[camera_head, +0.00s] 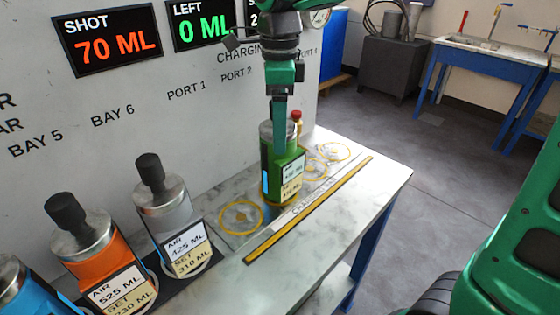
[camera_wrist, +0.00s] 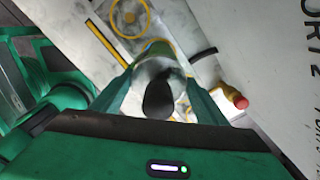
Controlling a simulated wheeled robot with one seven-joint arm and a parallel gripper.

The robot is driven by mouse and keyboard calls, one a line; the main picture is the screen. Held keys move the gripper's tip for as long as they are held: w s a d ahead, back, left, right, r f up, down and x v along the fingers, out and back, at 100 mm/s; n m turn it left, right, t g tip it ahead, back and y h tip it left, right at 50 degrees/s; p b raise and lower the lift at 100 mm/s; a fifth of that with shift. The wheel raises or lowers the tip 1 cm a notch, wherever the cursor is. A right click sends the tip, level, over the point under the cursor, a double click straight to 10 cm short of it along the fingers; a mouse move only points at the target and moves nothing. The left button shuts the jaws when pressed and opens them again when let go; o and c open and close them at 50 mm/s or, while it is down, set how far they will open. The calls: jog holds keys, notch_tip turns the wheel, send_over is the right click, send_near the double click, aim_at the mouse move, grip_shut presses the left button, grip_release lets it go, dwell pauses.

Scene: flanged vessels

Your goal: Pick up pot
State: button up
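A green pot (camera_head: 284,172) with a grey top and labels on its front stands upright at a port on the marble bench. In the wrist view, the same pot (camera_wrist: 150,68) shows its grey top and black knob. My gripper (camera_head: 280,150) reaches down over it from above. In the wrist view, my gripper's two green fingers (camera_wrist: 160,80) lie on either side of the pot, close to its sides. I cannot tell whether they press on it. The far side of the pot is hidden.
An orange pot (camera_head: 97,262), a grey pot (camera_head: 168,212) and a blue pot (camera_head: 15,285) stand at left in a dark rack. Yellow ring marks (camera_head: 241,217) lie on the bench. A red button (camera_wrist: 240,102) is close beside my gripper. A wall panel rises behind.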

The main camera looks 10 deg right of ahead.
jog(key=c, duration=1.5)
grip_shut()
jog(key=shift+r, duration=0.2)
